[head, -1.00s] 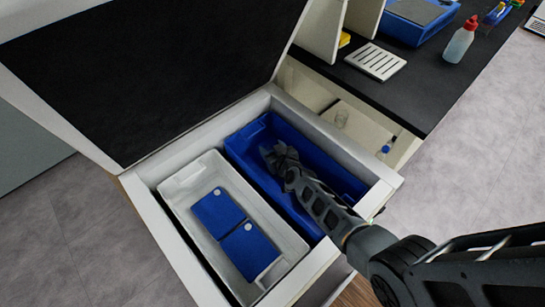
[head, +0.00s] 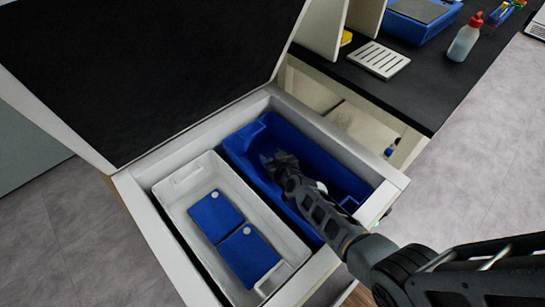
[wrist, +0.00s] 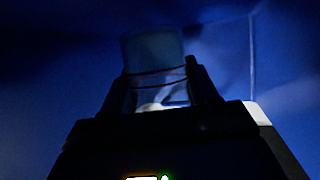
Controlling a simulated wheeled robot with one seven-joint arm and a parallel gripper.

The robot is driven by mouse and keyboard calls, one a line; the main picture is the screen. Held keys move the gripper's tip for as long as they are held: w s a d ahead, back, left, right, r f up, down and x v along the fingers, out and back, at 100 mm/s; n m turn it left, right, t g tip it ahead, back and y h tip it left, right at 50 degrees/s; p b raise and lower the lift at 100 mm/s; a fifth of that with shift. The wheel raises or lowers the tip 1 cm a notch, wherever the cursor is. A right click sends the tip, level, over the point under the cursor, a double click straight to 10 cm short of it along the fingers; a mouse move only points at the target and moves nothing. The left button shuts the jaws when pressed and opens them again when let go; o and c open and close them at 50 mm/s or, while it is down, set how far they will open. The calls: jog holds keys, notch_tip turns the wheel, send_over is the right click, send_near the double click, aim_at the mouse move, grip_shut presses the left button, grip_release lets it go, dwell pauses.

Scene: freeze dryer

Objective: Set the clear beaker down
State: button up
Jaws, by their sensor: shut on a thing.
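The clear beaker (wrist: 155,55) shows in the wrist view as a pale see-through shape between the two dark fingers. My gripper (wrist: 160,85) is shut on it. The wrist view is dark, and blue surfaces surround the beaker. In the head view my gripper (head: 277,163) is inside the blue bin (head: 240,150) on the right side of the open chest. The beaker cannot be made out in the head view. Whether it touches the bin floor cannot be told.
A white bin (head: 175,187) with two blue lidded boxes (head: 215,215) sits left of the blue bin. The chest's dark-lined lid (head: 150,80) stands open behind. A black bench (head: 420,90) at right holds a white slotted plate (head: 380,60) and a red-capped bottle (head: 465,38).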

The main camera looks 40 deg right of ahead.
jog(key=o, duration=1.1)
jog(key=shift+r, duration=0.1)
jog(key=shift+r+p, duration=0.25)
jog(key=shift+p, duration=0.15)
jog(key=p+v, duration=0.5)
jog(key=v, duration=0.2)
jog(key=shift+s+r, duration=0.2)
jog(key=shift+r, duration=0.15)
